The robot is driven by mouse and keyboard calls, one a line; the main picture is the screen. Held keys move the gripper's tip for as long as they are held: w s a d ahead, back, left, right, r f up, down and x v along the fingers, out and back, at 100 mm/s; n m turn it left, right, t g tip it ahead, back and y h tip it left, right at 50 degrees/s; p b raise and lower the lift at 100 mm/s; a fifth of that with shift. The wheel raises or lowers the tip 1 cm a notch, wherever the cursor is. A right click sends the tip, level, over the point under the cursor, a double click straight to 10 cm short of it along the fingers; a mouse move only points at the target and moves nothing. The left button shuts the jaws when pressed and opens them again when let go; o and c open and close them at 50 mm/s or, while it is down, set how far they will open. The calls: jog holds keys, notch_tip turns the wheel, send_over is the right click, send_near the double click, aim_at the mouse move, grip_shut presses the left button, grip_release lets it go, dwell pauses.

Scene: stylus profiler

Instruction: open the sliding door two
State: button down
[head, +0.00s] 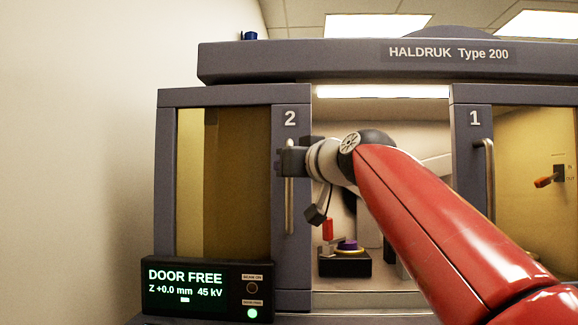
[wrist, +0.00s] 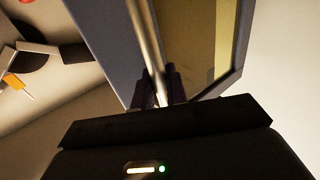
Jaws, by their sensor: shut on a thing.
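Sliding door two (head: 291,255) is a grey-framed door with a yellow-tinted pane and the number 2, at the left of the cabinet in the head view. Its vertical metal bar handle (head: 289,200) is on the door's right stile. My gripper (head: 287,161) is at the upper part of this handle, with the red arm reaching in from the lower right. In the wrist view the two dark fingers (wrist: 160,86) are closed around the handle bar (wrist: 148,45), one on each side. Door two's frame and pane (wrist: 213,45) show behind them. The contact itself is partly in shadow.
Door one (head: 471,155) with its own handle (head: 488,180) stands at the right. Between the doors is an opening onto a lit interior with a dark block with a purple-topped button (head: 347,245). A display box (head: 205,290) at lower left reads DOOR FREE.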

jog(key=c, duration=1.5)
grip_release()
jog(key=b+v, duration=0.3)
jog(key=v, duration=0.4)
jog(key=shift+s+d, duration=0.25)
jog(key=shift+s, duration=0.1)
